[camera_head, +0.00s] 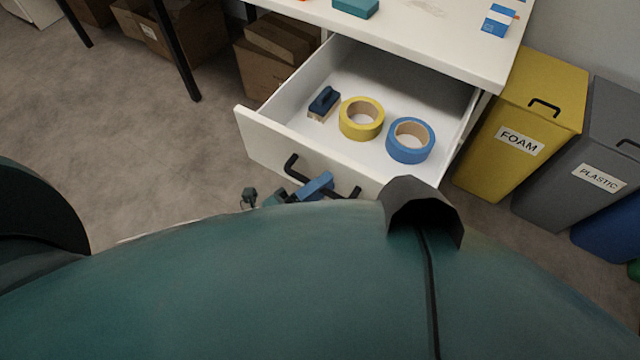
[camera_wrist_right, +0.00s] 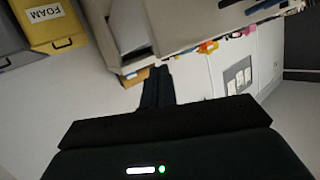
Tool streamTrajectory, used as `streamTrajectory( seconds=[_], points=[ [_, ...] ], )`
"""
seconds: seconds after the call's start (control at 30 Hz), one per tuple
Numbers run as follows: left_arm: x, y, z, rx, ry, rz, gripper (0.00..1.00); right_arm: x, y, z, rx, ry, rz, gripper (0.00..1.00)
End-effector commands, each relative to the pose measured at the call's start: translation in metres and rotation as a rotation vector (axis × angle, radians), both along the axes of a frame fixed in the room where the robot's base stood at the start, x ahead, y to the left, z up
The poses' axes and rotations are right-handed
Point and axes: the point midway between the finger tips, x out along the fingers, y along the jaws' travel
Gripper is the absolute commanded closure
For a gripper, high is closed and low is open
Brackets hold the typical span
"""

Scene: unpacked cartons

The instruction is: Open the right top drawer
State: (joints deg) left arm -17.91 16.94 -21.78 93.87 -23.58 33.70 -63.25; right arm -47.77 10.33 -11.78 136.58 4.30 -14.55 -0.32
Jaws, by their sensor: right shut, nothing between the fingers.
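The white drawer (camera_head: 262,143) under the white table is pulled well out and its inside shows. A black bar handle (camera_head: 291,166) runs along its front. My left gripper (camera_head: 317,186) is at this handle, its blue part overlapping the bar's middle. My own body hides much of it, so I cannot tell whether its fingers grip the bar. My right gripper (camera_wrist_right: 157,85) shows in the right wrist view, its dark fingers shut together and empty, apart from the furniture.
A yellow tape roll (camera_head: 348,127), a blue tape roll (camera_head: 398,152) and a dark blue brush-like block (camera_head: 322,103) lie in the drawer. A yellow FOAM bin (camera_head: 495,165) and grey PLASTIC bin (camera_head: 560,190) stand right. Cartons (camera_head: 262,75) sit left of the drawer.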

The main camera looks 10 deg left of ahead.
Motion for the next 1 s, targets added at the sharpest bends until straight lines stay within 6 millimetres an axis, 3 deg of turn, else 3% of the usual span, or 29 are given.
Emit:
streamTrajectory(
  seconds=[0.37,0.8,1.0],
  points=[
    [-0.005,0.003,-0.002,0.0,0.003,0.0,0.66,-0.001,-0.001,0.0,-0.005,0.0,0.002,1.0],
    [-0.07,0.06,-0.017,0.001,0.004,0.0,0.66,-0.001,-0.002,-0.001,-0.004,-0.005,-0.004,1.0],
    [-0.092,0.079,-0.022,0.001,0.002,0.0,0.66,-0.001,-0.003,0.001,0.0,-0.009,-0.01,1.0]
  ],
)
